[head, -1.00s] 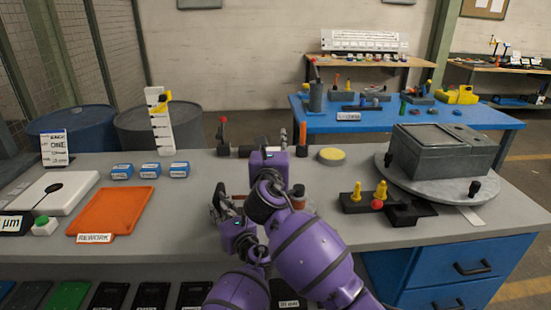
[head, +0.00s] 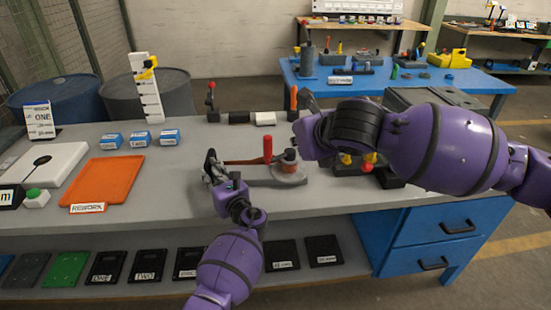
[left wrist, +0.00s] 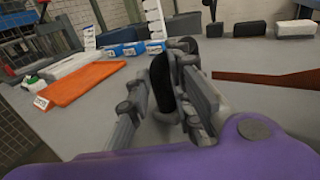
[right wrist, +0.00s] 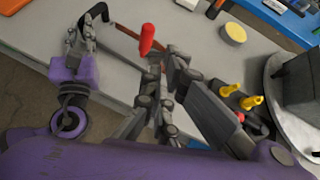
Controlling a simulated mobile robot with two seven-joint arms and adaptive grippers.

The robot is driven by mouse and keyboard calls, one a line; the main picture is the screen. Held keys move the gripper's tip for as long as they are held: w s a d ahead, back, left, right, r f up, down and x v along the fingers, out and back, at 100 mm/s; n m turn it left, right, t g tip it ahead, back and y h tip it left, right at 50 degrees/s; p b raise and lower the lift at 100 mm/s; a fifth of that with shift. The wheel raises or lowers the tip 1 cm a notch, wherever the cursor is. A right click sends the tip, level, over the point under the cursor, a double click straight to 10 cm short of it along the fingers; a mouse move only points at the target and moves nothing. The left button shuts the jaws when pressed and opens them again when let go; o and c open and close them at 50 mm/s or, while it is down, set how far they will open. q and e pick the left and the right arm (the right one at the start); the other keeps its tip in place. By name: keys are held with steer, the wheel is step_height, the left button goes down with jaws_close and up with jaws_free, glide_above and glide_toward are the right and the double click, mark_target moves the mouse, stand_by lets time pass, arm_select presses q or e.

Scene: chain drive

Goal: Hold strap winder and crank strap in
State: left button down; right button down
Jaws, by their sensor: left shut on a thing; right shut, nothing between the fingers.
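The strap winder has a flat grey base (head: 262,182), a round disc (head: 291,175) and an upright red crank handle (head: 267,149). A brown strap (head: 240,162) runs from the left gripper side toward the disc; it also shows in the left wrist view (left wrist: 275,80). My left gripper (head: 211,163) is at the left end of the winder, shut on a black grip (left wrist: 162,88). My right gripper (right wrist: 179,62) is shut and empty. It is above the bench, beside the red crank handle (right wrist: 147,40) and apart from it. My right arm partly covers the bench's right side.
A black block with yellow and red knobs (head: 345,159) stands right of the winder. Levers and blocks line the back edge, including a white block (head: 265,119). An orange tray (head: 105,182) and blue boxes (head: 140,139) lie left.

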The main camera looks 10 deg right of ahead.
steer(key=s+a+f+g, duration=0.1)
steer(key=s+f+g, duration=0.1)
steer(key=s+f, duration=0.1)
steer(key=w+a+r+x, duration=0.1)
steer(key=x, duration=1.1)
steer(key=shift+w+a+r, duration=0.15)
steer(key=shift+w+a, duration=0.05)
steer(key=shift+w, duration=0.2)
steer(key=shift+a, duration=0.1)
steer(key=shift+w+a+m, duration=0.2)
steer(key=shift+a+m, duration=0.05)
steer(key=shift+m, duration=0.05)
steer(key=shift+w+a+m+h, duration=0.1)
steer(key=shift+a+m+h, duration=0.05)
steer(key=shift+m+h, duration=0.15)
